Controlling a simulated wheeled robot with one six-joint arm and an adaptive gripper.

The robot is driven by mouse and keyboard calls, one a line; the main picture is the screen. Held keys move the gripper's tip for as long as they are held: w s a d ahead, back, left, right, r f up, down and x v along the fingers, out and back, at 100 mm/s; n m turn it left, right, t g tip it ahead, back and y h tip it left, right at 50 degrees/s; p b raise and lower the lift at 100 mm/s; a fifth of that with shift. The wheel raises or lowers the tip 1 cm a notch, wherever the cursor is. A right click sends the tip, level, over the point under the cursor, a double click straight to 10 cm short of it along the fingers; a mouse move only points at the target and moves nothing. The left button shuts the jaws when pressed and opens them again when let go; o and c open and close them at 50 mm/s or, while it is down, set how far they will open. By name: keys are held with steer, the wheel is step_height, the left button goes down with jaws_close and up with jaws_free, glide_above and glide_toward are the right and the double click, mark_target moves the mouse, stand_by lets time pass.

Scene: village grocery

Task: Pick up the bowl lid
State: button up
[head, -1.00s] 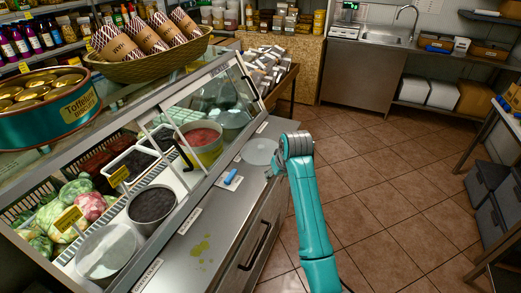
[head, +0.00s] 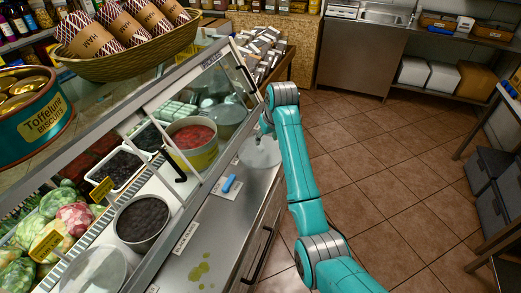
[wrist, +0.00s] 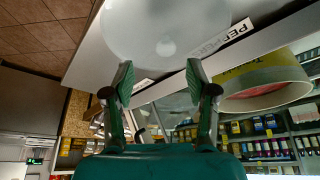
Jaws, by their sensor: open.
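The bowl lid (head: 260,151) is a pale, translucent round disc lying on the steel counter in front of the glass case. In the wrist view the lid (wrist: 165,28) is large, at the top centre, ahead of the fingertips. My gripper (wrist: 160,82) is open, its two green fingers apart with nothing between them. In the head view my teal arm reaches over the counter's edge to the lid, and its wrist hides the lid's far right part. Whether the fingertips touch the lid cannot be told.
The glass case holds a bowl of red food (head: 192,138) and a bowl of dark food (head: 141,222). The tiled floor at right is clear.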

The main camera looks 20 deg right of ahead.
mark_target(261, 146)
steer(key=shift+a+x, duration=0.2)
steer(key=shift+x, duration=1.35)
steer(key=shift+a+x, duration=0.25)
steer(key=shift+x, duration=1.25)
jaws_close()
